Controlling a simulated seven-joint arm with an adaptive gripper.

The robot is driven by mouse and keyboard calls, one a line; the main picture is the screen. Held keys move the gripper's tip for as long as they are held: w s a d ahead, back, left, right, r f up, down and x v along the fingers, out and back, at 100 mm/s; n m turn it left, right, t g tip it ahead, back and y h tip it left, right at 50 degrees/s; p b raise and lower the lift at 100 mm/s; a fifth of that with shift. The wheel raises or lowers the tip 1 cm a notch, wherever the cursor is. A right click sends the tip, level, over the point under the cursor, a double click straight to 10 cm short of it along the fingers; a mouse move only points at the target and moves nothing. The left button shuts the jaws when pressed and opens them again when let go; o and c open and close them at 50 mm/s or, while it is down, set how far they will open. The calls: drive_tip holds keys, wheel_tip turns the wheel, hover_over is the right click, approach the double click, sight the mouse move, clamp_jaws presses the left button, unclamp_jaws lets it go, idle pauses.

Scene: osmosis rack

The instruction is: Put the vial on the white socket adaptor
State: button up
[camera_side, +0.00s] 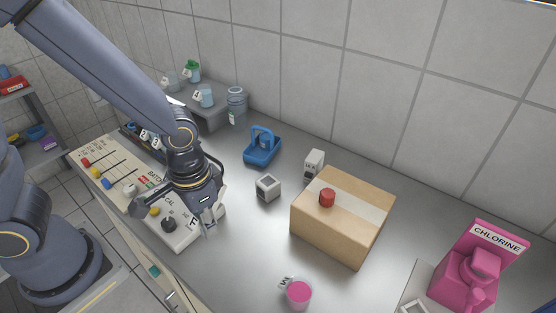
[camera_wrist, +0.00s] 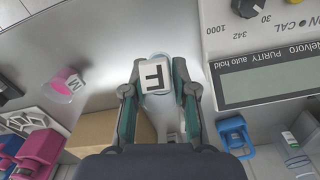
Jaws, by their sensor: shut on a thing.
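The vial (camera_wrist: 158,105) is clear and carries a white label with a black F. My gripper (camera_wrist: 159,92) is shut on it, one finger on each side. In the side view the vial (camera_side: 209,228) hangs below my gripper (camera_side: 203,208), in front of the meter panel and partly hidden by the fingers. I cannot tell surely which white piece is the socket adaptor. A small white block with a dark face (camera_side: 267,187) stands mid-table, a taller white one (camera_side: 314,162) stands behind it, and a white frame (camera_side: 413,307) is cut off at the bottom right.
A cardboard box (camera_side: 328,232) with a red cap (camera_side: 327,197) stands right of centre. A pink cup (camera_side: 299,294) is near the front. A blue holder (camera_side: 262,147) stands behind. The pink chlorine unit (camera_side: 468,279) is at right. The meter (camera_wrist: 262,60) is beside the vial.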

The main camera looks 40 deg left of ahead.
drive_tip(key=w+a+r, duration=0.4)
drive_tip(key=w+r, duration=0.4)
drive_tip(key=r, duration=0.1)
hover_over(268, 181)
drive_tip(key=shift+n, duration=0.4)
drive_tip(key=f, duration=0.8)
drive_tip(key=shift+s+a+f, duration=0.1)
drive_tip(key=shift+s+f, duration=0.2)
drive_tip(key=shift+w+f, duration=0.3)
drive_tip(key=shift+f, duration=1.65)
